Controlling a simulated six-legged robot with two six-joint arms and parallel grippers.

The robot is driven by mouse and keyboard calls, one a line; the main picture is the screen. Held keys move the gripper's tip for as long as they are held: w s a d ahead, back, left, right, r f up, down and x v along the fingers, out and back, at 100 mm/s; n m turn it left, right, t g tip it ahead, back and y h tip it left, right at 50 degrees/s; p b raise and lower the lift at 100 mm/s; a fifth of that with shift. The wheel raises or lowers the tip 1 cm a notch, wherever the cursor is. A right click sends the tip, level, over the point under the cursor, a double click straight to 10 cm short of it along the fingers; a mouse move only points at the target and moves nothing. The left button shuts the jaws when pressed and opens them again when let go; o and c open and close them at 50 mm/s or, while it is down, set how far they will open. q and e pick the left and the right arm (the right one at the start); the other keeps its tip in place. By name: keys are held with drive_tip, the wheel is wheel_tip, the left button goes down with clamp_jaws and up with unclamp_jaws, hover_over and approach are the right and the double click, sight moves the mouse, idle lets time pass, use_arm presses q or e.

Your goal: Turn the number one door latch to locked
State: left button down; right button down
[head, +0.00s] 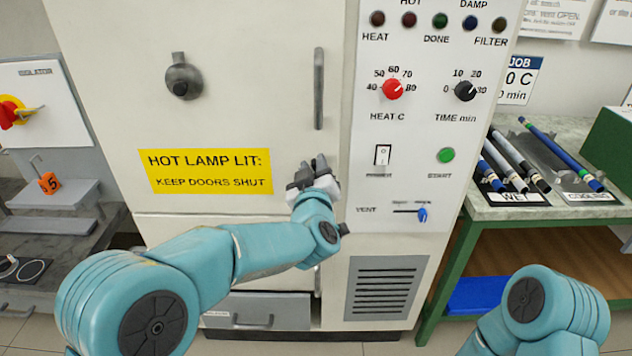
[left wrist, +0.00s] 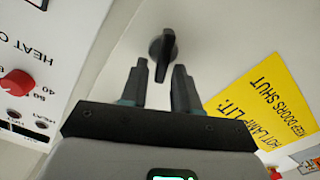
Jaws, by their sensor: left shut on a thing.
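The white cabinet door (head: 250,60) is closed. My left gripper (head: 314,168) is at the door's lower right, right of the yellow sign. It is shut on a dark door latch (left wrist: 164,46), whose bar points down between the two fingertips (left wrist: 160,72) in the left wrist view. The gripper hides this latch in the head view. No number shows on it, and I cannot read whether it stands at locked. My right gripper is out of view; only part of my right arm shows at lower right.
A round dark fitting (head: 183,77) and a vertical handle (head: 319,88) stick out from the door above. The control panel (head: 440,130) with knobs and switches is just right. A bench (head: 570,212) with rods stands further right.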

use_arm(q)
drive_tip(key=shift+a+f+n+b, duration=0.15)
drive_tip(key=shift+f+n+b, duration=0.15)
drive_tip(key=shift+n+b, duration=1.7)
drive_tip(key=shift+a+f+n+b, duration=0.2)
drive_tip(key=shift+f+n+b, duration=0.15)
drive_tip(key=shift+n+b, duration=1.7)
drive_tip(key=shift+a+f+n+b, duration=0.15)
drive_tip(key=shift+f+n+b, duration=0.15)
drive_tip(key=shift+n+b, duration=1.7)
drive_tip(key=shift+n, duration=0.25)
drive_tip(key=c, duration=1.2)
unclamp_jaws()
drive_tip(key=s, duration=1.6)
drive_tip(key=shift+s, duration=0.2)
